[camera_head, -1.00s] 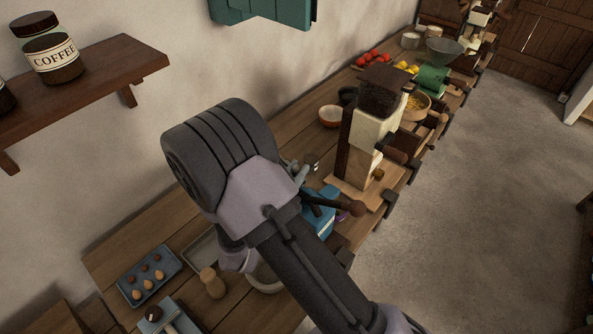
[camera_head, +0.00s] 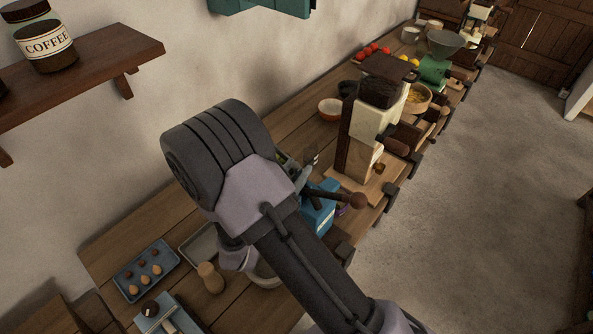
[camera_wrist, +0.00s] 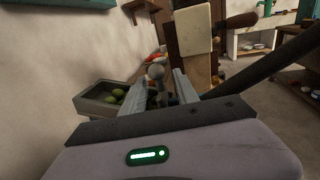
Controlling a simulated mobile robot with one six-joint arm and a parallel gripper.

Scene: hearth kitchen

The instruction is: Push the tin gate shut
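I cannot make out the tin gate for certain in either view. My gripper (camera_wrist: 161,84) shows in the wrist view with its two fingers apart and a gap between them. A grey round knob (camera_wrist: 155,71) shows past the fingertips; whether it touches them I cannot tell. A grey metal bin (camera_wrist: 88,100) with green round things inside stands left of the fingers. In the head view my arm hides most of the gripper, above the worktop near a blue machine (camera_head: 318,208). A dark lever with a brown knob (camera_head: 357,200) sticks out there.
A tall cream and wood machine (camera_head: 372,122) stands just beyond, close to my gripper. An orange-rimmed bowl (camera_head: 330,109) sits near the wall. A blue tray (camera_head: 147,270) and a wooden shaker (camera_head: 210,278) are at the near end. A shelf (camera_head: 85,82) juts from the wall. The floor (camera_head: 470,200) is clear.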

